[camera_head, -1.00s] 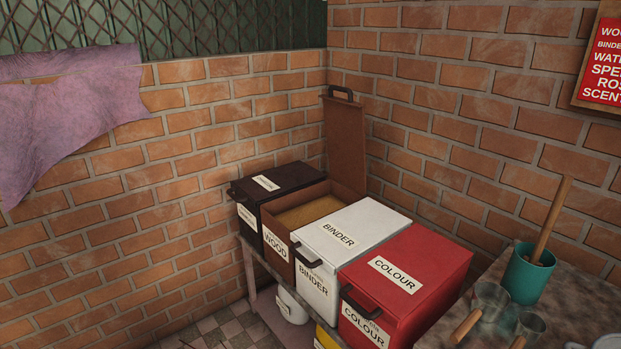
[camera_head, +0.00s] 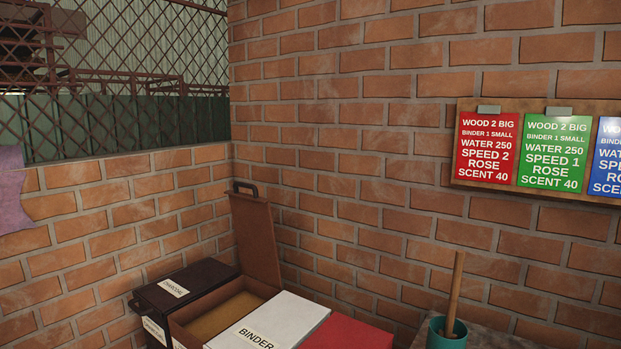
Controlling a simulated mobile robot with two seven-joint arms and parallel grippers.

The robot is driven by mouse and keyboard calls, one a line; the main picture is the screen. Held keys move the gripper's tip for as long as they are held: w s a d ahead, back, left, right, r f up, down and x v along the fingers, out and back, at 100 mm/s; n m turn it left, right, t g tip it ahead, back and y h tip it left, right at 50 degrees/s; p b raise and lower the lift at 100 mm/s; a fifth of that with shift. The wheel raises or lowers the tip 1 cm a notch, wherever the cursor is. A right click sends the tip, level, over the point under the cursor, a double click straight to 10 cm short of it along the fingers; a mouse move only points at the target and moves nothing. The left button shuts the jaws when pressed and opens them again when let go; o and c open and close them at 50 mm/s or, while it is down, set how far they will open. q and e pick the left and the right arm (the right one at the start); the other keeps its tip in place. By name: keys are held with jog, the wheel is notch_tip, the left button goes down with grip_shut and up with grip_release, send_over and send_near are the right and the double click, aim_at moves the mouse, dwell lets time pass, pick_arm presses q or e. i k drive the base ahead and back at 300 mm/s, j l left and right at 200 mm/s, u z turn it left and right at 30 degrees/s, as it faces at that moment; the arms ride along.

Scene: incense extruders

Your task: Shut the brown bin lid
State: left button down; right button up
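The brown bin (camera_head: 186,330) stands in a row of bins at the lower left of the head view, between a black bin and a white one. Its brown lid (camera_head: 256,238) stands open, upright and leaning back near the brick wall, with a dark handle (camera_head: 244,188) at its top edge. Tan powder (camera_head: 222,314) shows inside the bin. The bin's front is mostly cut off by the bottom edge of the picture. Neither of my grippers is in view.
The black bin (camera_head: 190,287), the white BINDER bin (camera_head: 275,322) and the red bin (camera_head: 345,333) have shut lids. A teal pot (camera_head: 446,335) with a wooden stick stands on a counter at the right. Recipe cards (camera_head: 487,147) hang on the brick wall.

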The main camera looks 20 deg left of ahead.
aim_at(251, 215)
jog(key=i+j+z, duration=0.1)
jog(key=j+z, duration=1.1)
jog(key=j, duration=0.5)
